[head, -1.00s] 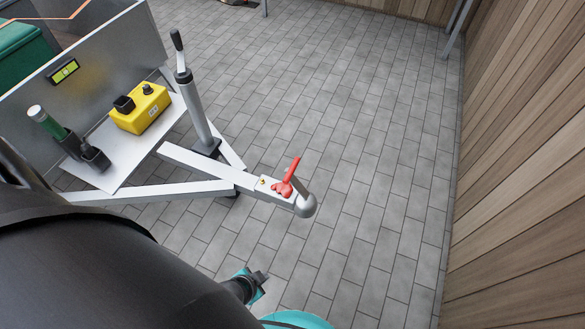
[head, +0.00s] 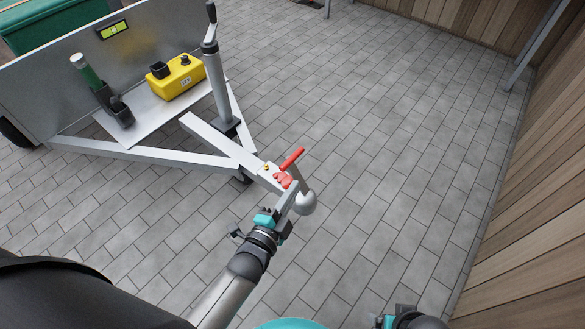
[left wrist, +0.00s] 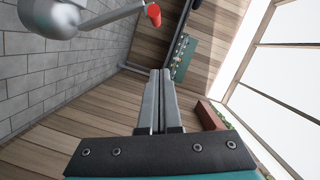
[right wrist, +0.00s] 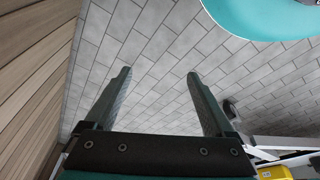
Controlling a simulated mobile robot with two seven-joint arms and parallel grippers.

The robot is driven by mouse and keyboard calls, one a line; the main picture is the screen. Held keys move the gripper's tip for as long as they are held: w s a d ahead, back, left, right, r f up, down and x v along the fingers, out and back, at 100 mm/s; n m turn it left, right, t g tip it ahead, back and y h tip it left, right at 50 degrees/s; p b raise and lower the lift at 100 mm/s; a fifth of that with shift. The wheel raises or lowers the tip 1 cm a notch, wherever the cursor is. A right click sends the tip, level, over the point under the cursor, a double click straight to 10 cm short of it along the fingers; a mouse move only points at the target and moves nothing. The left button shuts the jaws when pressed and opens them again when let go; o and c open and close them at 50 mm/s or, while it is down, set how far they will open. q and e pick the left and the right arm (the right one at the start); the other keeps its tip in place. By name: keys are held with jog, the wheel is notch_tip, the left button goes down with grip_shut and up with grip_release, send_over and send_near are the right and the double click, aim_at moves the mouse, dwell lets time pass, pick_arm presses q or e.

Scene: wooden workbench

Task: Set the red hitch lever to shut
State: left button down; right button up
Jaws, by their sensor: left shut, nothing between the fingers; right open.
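The red hitch lever (head: 292,158) sits on top of the trailer coupling at the end of the drawbar. Its handle slants up and to the right from a red base (head: 283,180). The rounded grey coupling head (head: 305,203) is just in front of it. My left gripper (head: 289,195) is shut and empty, close beside the coupling just below the lever; I cannot tell if it touches. In the left wrist view its fingers (left wrist: 159,98) are together, with the red lever's end (left wrist: 153,15) beyond them at the top. My right gripper (right wrist: 158,75) is open and empty, away from the hitch.
The jack post (head: 216,80) stands behind the coupling. Paved floor (head: 400,150) is clear to the right, up to a wooden wall (head: 540,220).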

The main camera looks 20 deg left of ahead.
aim_at(294, 167)
pick_arm(q)
jog(key=shift+w+a+f+b, duration=0.45)
jog(key=shift+w+b, duration=0.35)
jog(key=shift+w, duration=0.65)
jog(key=shift+w+a+f+b, duration=0.4)
jog(key=shift+w+b, duration=0.4)
jog(key=shift+w, duration=0.7)
jog(key=shift+w+a+f+b, duration=0.4)
jog(key=shift+w+b, duration=0.4)
jog(key=shift+w, duration=0.65)
pick_arm(e)
notch_tip(294, 167, up, 11)
jog(key=w+t, duration=0.1)
jog(key=w, duration=0.1)
jog(key=shift+f+t, duration=0.2)
jog(key=shift+t, duration=0.2)
jog(key=shift+w, duration=0.1)
